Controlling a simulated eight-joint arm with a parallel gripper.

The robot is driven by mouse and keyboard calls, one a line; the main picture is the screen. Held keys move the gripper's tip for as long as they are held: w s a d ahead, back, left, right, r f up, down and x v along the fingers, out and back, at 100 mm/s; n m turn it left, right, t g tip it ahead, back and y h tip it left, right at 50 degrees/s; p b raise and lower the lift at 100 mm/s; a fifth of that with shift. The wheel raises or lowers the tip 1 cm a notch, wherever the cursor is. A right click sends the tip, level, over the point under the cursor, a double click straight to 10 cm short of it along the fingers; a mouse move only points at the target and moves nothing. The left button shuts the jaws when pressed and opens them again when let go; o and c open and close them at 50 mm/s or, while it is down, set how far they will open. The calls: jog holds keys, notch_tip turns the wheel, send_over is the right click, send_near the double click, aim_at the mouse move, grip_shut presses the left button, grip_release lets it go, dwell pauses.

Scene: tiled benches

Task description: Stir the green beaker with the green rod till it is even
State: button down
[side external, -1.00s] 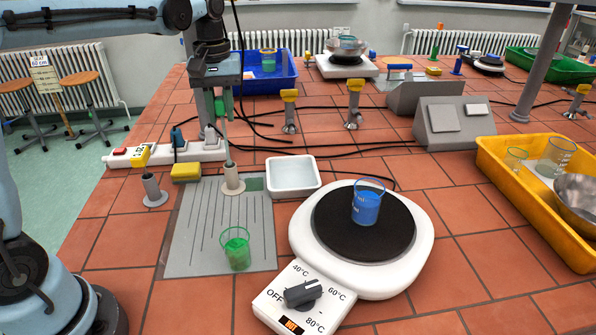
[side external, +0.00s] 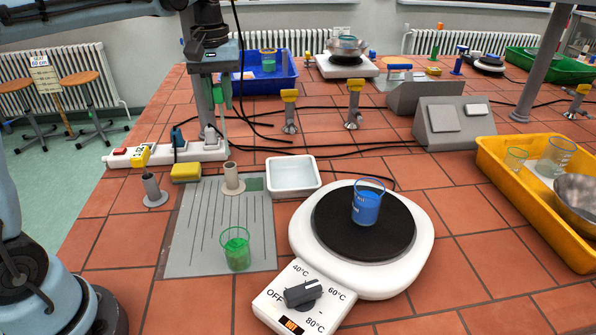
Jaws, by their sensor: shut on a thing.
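My gripper (side external: 222,92) is above the back of the grey mat and shut on the green rod (side external: 228,94) by its green handle. The rod hangs roughly upright; its thin lower part is hard to make out. Below it a small beige holder (side external: 233,184) stands on the mat, and the rod appears clear of it. The green beaker (side external: 236,254) stands upright at the front of the grey mat, with green liquid in it. My gripper is well above and behind this beaker.
A blue beaker (side external: 367,206) stands on the white hotplate (side external: 423,250) right of the mat (side external: 190,255). A white tray (side external: 293,190) lies behind. An empty grey holder (side external: 153,192), a yellow sponge (side external: 186,173) and a power strip (side external: 135,156) are at left. A yellow tray (side external: 515,200) is at right.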

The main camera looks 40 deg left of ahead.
jog(key=shift+r, duration=3.4)
